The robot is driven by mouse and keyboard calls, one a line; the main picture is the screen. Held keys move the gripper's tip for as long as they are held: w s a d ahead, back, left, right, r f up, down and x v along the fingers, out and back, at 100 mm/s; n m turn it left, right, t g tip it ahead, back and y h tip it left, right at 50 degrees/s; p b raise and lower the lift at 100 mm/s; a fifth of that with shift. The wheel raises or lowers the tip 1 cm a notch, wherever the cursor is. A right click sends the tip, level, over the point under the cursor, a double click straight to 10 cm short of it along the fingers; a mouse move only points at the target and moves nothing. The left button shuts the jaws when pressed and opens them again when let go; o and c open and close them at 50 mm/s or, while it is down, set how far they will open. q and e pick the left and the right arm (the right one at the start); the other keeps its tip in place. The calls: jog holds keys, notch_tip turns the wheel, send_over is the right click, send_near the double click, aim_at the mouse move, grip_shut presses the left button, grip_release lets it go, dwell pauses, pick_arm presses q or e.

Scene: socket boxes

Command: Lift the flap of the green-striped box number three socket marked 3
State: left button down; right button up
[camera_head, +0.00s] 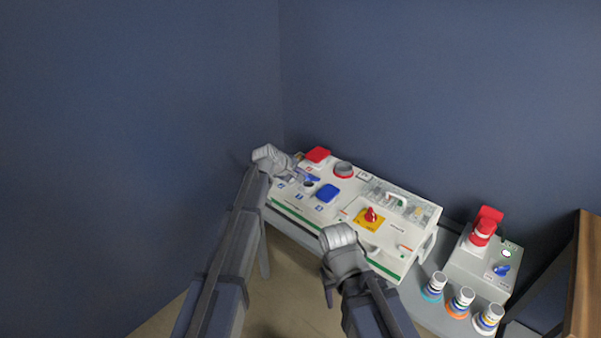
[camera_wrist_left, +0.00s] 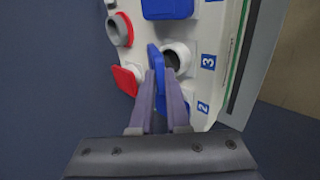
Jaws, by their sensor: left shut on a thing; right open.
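The white box with a green stripe (camera_head: 294,218) stands against the wall. Its open round socket (camera_wrist_left: 178,57) lies level with the label 3 (camera_wrist_left: 208,62) in the left wrist view. The raised blue flap (camera_wrist_left: 154,60) of that socket stands on edge; it also shows in the head view (camera_head: 313,178). My left gripper (camera_wrist_left: 158,76) is shut on this flap, its tips beside the socket mouth. In the head view my left gripper (camera_head: 303,174) reaches over the box's left part. My right gripper (camera_head: 330,288) is open and empty in front of the box.
A closed blue flap (camera_head: 327,193) sits beside the open socket. A red flap (camera_head: 317,154) and a grey round socket (camera_head: 344,169) lie behind. A red knob (camera_head: 370,214) is further right. A smaller grey box (camera_head: 478,265) and several plugs (camera_head: 461,302) stand at right.

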pick_arm(q)
jog(key=shift+w+r, duration=0.1)
dwell(0.4)
jog(key=c, duration=0.9)
grip_release()
jog(key=p+v, duration=0.5)
jog(key=v, duration=0.2)
jog(key=shift+s+r+p, duration=0.2)
jog(key=shift+r+p, duration=0.1)
jog(key=shift+p, duration=0.1)
